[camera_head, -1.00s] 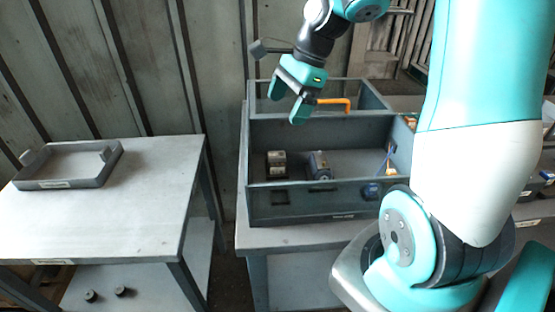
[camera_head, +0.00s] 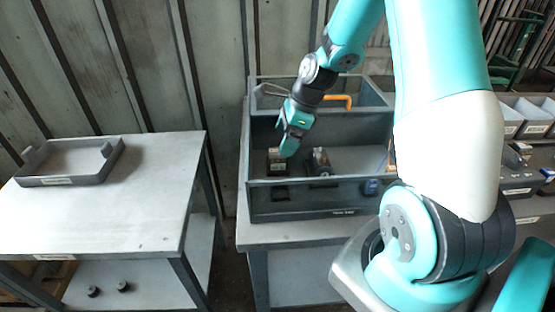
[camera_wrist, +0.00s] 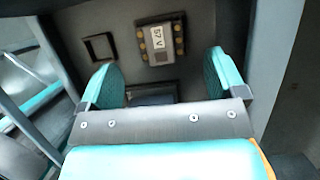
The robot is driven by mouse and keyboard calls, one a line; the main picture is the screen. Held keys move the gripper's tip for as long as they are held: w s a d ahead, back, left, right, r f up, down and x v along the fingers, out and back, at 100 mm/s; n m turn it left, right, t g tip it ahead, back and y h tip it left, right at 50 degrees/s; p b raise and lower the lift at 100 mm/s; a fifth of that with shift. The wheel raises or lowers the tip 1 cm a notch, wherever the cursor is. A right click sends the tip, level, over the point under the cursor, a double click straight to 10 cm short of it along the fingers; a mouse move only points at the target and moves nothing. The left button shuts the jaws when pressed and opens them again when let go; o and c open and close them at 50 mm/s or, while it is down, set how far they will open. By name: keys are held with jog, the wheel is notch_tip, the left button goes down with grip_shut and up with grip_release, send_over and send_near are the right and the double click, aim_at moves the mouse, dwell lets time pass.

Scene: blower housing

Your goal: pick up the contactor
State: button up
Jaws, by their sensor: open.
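The block that looks like the contactor (camera_head: 277,163) stands in the front compartment of the grey bin (camera_head: 330,200), at its left. In the wrist view, a dark block with a pale label and brass-coloured terminals (camera_wrist: 161,40) lies beyond the fingertips, roughly between their lines and apart from them. My gripper (camera_head: 289,148) is open and empty, pointing down just above the left block and partly covering it. In the wrist view both teal fingers of my gripper (camera_wrist: 168,72) stand wide apart.
A second, blue-grey part (camera_head: 320,161) stands just right of the block. A blue item (camera_head: 370,187) is at the bin's front right. An orange handle (camera_head: 337,99) shows in the rear compartment. A grey tray (camera_head: 70,178) lies on the left table (camera_head: 110,225), otherwise clear.

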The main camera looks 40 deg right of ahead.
aim_at(277, 159)
jog(key=x, duration=0.5)
jog(key=shift+a+f, duration=0.1)
jog(key=shift+f, duration=0.05)
jog(key=c, duration=0.9)
jog(key=shift+c, duration=0.2)
jog(key=shift+w, duration=0.1)
